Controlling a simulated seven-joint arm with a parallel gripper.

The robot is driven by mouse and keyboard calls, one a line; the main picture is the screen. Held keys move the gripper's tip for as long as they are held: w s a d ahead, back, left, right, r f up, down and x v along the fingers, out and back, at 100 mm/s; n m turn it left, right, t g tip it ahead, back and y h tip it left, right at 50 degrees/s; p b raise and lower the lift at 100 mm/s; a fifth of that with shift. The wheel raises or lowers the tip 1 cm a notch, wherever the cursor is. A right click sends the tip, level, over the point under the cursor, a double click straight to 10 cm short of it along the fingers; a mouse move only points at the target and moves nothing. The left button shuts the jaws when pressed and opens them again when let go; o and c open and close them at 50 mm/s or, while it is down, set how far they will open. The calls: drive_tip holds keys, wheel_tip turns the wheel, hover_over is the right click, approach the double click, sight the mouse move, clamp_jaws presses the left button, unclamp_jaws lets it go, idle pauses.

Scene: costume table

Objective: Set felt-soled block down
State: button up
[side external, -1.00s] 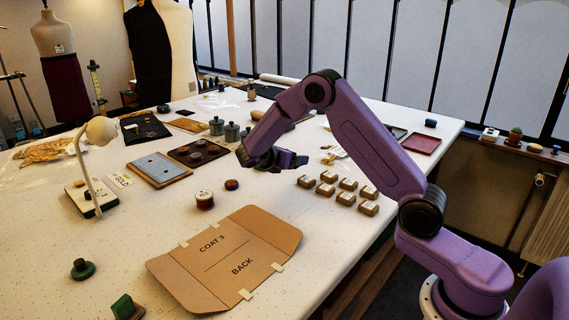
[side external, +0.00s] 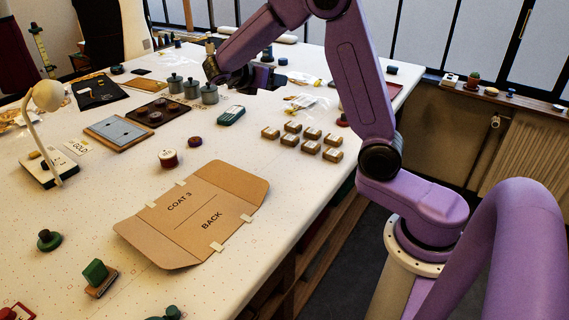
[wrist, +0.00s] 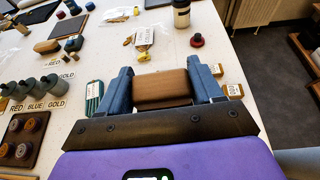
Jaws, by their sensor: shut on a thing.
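The brown block (wrist: 162,88) is held between the two blue-grey fingers of my gripper (wrist: 164,86) in the wrist view. The underside of the block is hidden, so its felt does not show. In the side view my gripper (side external: 264,77) is over the far part of the table, right of the grey lidded tins (side external: 191,88). The block cannot be made out there. Whether it touches the table cannot be told.
A green block-like thing (side external: 231,115) lies on the near side of my gripper. Several small tan blocks (side external: 309,147) stand in rows to the right. A dark tray (side external: 157,112) holds round pieces. Cardboard (side external: 194,215) lies in front. Clear bags (side external: 302,104) lie nearby.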

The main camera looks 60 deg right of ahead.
wheel_tip(320, 180, up, 3)
drive_tip(key=shift+s+d+r, duration=0.1)
drive_tip(key=s+d+f+m+g+y, duration=0.2)
drive_tip(key=s+f+m+g+y, duration=0.1)
drive_tip(key=s+m+g+y, duration=0.55)
drive_tip(key=s+d+f+m+g+y, duration=0.1)
drive_tip(key=s+f+m+g+y, duration=0.3)
drive_tip(key=s+m, duration=0.6)
drive_tip(key=s+a+m+t+y, duration=0.4)
drive_tip(key=s+a+m+y, duration=0.4)
drive_tip(key=m+y, duration=0.35)
drive_tip(key=w+a+r+m+t+h, duration=0.1)
drive_tip(key=w+r+m+t, duration=0.2)
drive_tip(key=m+t, duration=0.55)
drive_tip(key=w+a+r+m+t, duration=0.1)
drive_tip(key=w+r+m+t, duration=0.25)
drive_tip(key=m+t, duration=0.45)
drive_tip(key=n+t, duration=0.1)
hover_over(284, 168)
wheel_tip(284, 168, down, 21)
drive_tip(key=shift+r, duration=0.15)
drive_tip(key=shift+d+f, duration=0.1)
drive_tip(key=shift+f, duration=1.45)
